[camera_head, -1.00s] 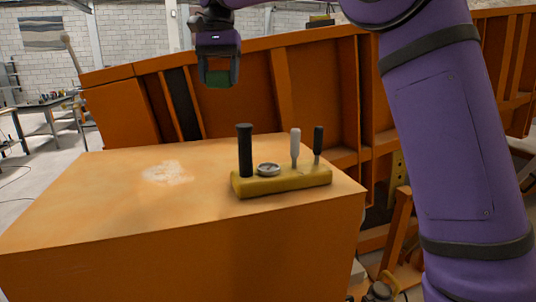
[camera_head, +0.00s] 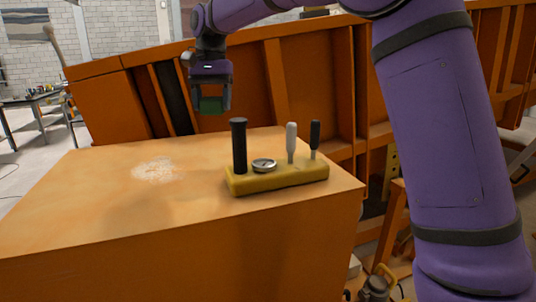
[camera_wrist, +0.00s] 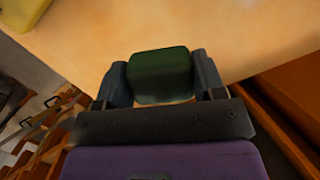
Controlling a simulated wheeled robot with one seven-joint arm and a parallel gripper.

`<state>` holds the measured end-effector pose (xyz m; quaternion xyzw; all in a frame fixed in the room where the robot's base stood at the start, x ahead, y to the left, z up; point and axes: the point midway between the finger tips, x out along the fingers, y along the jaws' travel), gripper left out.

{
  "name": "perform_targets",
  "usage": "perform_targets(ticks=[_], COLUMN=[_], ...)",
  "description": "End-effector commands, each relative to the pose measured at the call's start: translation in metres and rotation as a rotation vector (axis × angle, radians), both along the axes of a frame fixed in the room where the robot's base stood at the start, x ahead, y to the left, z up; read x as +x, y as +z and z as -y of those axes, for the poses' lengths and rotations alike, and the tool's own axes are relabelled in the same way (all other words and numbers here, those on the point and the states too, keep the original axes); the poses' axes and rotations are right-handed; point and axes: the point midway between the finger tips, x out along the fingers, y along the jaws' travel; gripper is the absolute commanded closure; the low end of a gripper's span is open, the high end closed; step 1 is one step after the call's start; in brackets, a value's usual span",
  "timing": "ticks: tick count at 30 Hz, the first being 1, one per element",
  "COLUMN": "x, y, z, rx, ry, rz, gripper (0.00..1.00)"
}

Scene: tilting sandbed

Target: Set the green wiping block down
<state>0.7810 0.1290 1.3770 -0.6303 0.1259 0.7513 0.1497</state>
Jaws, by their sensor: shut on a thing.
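My gripper (camera_head: 211,98) is shut on the green wiping block (camera_head: 211,104) and holds it in the air over the far part of the orange box top (camera_head: 100,200). In the wrist view the dark green block (camera_wrist: 160,73) sits between the two dark fingers of my gripper (camera_wrist: 160,78), with the pale orange top beyond it. A clear gap shows between the block and the top in the head view.
A yellow holder (camera_head: 280,180) with a black handle, a round dial and two smaller handles stands on the top, right of my gripper. A whitish powdery patch (camera_head: 156,169) lies left of the middle. An orange ribbed wall (camera_head: 250,75) rises behind.

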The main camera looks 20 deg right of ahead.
Motion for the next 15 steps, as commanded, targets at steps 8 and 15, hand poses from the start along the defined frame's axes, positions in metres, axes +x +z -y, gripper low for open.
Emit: perform_targets(ticks=[8, 15], x=[0.000, -0.018], y=[-0.053, -0.060], z=[0.000, 0.026], rx=[-0.001, 0.000], ry=[0.000, -0.003], rz=[-0.001, 0.001], gripper=[0.59, 0.59])
